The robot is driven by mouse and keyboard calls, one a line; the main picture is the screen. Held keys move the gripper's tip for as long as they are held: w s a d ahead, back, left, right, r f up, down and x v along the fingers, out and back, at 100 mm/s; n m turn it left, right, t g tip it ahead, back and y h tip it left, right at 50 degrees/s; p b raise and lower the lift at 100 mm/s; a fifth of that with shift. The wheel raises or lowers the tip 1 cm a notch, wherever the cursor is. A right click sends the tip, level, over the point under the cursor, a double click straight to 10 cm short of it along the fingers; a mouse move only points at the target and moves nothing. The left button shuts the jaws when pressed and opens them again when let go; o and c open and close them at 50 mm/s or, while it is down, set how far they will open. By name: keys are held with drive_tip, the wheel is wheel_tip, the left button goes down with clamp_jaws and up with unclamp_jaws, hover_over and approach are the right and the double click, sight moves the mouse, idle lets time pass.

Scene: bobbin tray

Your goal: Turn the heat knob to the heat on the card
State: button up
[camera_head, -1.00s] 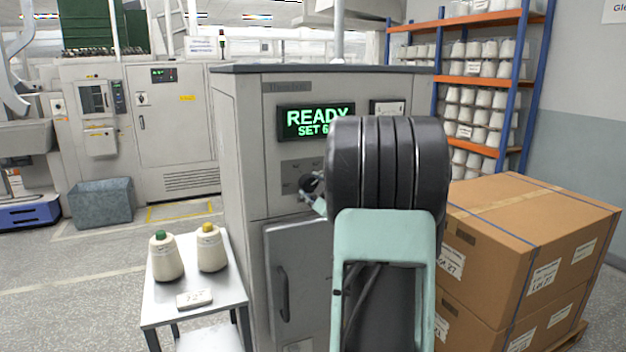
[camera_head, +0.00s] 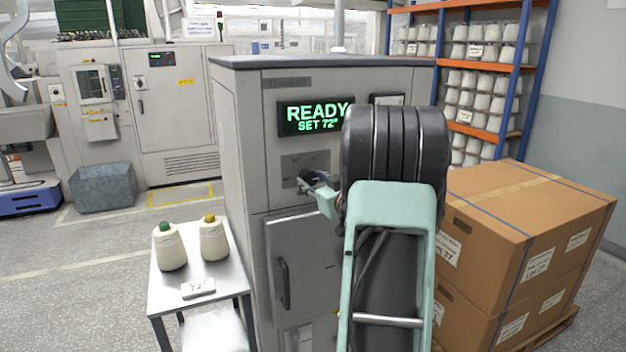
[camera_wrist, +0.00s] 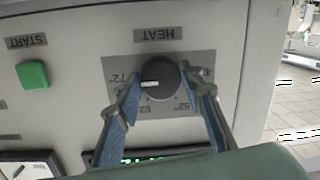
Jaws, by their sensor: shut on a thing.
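The dark round heat knob (camera_wrist: 162,75) sits on a grey dial plate under the upside-down HEAT label in the wrist view. Its white pointer mark points left, towards the 72° marking. My gripper (camera_wrist: 161,80) has its two blue-padded fingers closed on either side of the knob. The display (camera_head: 314,118) reads READY, SET 72°. The card (camera_head: 198,288) on the small side table reads 72°.
A green START button (camera_wrist: 32,75) sits on the panel beside the dial. Two thread cones, green-topped (camera_head: 169,248) and yellow-topped (camera_head: 214,240), stand on the side table (camera_head: 178,308). Stacked cartons (camera_head: 530,220) stand close on the right. Floor left of the table is clear.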

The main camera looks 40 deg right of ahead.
idle(0.4)
drive_tip(key=o, duration=1.2)
drive_tip(key=shift+c, duration=0.2)
drive_tip(key=s+a+r, duration=0.1)
drive_tip(key=s+a, duration=0.1)
drive_tip(key=s, duration=0.9)
drive_tip(key=shift+s, duration=0.4)
drive_tip(key=shift+a, duration=0.1)
